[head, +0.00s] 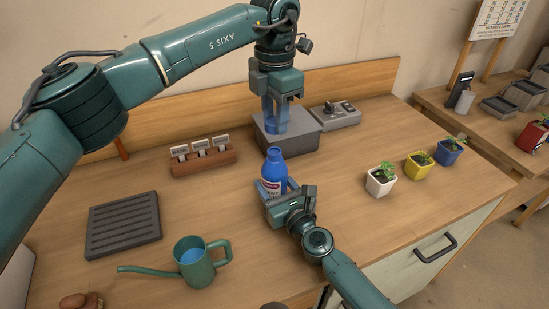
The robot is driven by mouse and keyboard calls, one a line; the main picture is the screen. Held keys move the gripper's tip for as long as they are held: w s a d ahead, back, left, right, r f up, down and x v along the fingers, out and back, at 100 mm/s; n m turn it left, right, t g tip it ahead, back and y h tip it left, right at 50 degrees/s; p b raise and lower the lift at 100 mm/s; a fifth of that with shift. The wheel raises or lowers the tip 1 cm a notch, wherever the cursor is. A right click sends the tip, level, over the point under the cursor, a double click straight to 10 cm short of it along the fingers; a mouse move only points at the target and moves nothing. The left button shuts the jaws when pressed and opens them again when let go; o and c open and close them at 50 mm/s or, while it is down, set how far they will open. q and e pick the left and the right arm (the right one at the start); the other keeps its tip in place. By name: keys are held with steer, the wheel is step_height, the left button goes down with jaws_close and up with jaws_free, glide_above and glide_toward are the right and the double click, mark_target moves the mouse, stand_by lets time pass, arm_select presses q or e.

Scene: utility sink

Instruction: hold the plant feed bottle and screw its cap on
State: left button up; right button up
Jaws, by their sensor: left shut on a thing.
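The plant feed bottle (273,173) is blue with a white and red label and stands upright near the middle of the bench. My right gripper (275,187) comes from the lower right, with its blue fingers on both sides of the bottle's lower body, partly hiding it. My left gripper (275,120) points down from above, behind and above the bottle's top in the picture. It is shut on a blue cap (276,127), which is mostly hidden between its fingers. The cap is apart from the bottle, with a gap between them.
A grey box (297,140) stands behind the bottle, a grey device (336,115) beside it. A wooden card holder (203,159), ribbed tray (123,225) and green watering can (197,265) are left. Potted plants (381,183) stand right. Bare bench lies between bottle and pots.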

arm_select(q)
glide_above(275, 151)
steer(key=shift+f, duration=2.1)
steer(key=shift+f, duration=0.9)
steer(key=shift+f, duration=0.55)
